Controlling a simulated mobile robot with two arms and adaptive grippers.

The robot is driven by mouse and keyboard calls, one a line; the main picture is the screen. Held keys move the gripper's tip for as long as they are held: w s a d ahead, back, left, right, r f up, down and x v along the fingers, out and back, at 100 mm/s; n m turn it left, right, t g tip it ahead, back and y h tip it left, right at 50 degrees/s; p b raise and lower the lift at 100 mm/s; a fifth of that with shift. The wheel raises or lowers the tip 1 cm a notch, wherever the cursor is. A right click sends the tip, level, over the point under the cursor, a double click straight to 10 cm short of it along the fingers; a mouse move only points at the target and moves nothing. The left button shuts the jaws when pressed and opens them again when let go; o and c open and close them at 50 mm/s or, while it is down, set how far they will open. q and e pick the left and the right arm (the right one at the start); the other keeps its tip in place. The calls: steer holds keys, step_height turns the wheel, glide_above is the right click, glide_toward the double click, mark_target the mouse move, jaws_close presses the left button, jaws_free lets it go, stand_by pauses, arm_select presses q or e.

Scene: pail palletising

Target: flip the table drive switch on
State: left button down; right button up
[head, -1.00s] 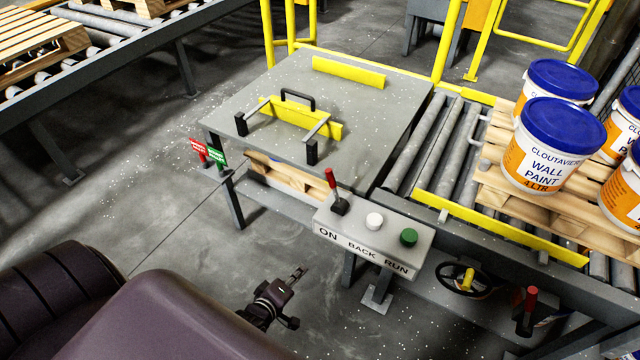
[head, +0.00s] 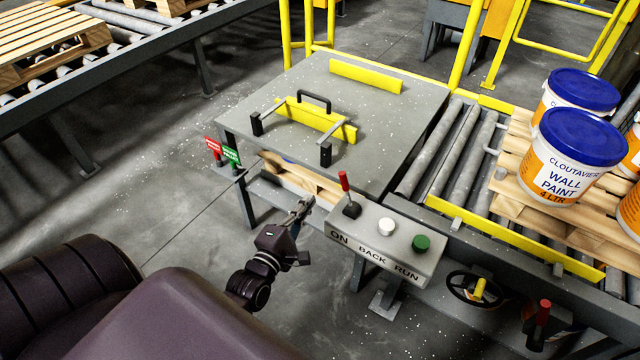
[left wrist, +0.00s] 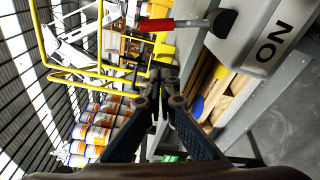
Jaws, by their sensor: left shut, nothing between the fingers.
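The table drive switch (head: 347,192) is a red-handled lever on a black base. It stands at the left end of a grey control box (head: 330,232), above the label ON. It also shows in the left wrist view (left wrist: 160,25), beyond the fingertips and toward the top. My left gripper (head: 303,204) is shut and empty, just left of the control box and apart from the lever. Its closed fingers (left wrist: 158,75) show in the left wrist view. My right gripper is not in view.
A white button (head: 386,227) and a green button (head: 421,243) sit on the box beside the lever. The grey table (head: 380,115) with clamps stands behind. Paint pails (head: 570,160) stand on a pallet at right. A handwheel (head: 475,290) is below right. Floor at left is clear.

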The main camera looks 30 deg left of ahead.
mark_target(343, 184)
arm_select(q)
steer(key=w+d+p, duration=0.2)
steer(key=w, duration=0.6)
steer(key=shift+w+d+r, duration=0.2)
steer(key=shift+d+r, duration=0.05)
steer(key=shift+r, duration=0.1)
steer(key=shift+d+r, duration=0.1)
steer(key=shift+d+r+m+p, duration=0.2)
steer(key=shift+d+m, duration=0.35)
steer(key=shift+m, duration=0.05)
steer(key=shift+d+r+m+p, duration=0.2)
steer(key=shift+d+m, duration=0.35)
steer(key=shift+m, duration=0.05)
steer(key=d+m, duration=0.2)
steer(key=m, duration=0.1)
steer(key=shift+d+r+t, duration=0.2)
steer(key=shift+d+t, duration=0.1)
steer(key=shift+d, duration=0.05)
steer(key=shift+d+m, duration=0.4)
steer(key=shift+d, duration=0.55)
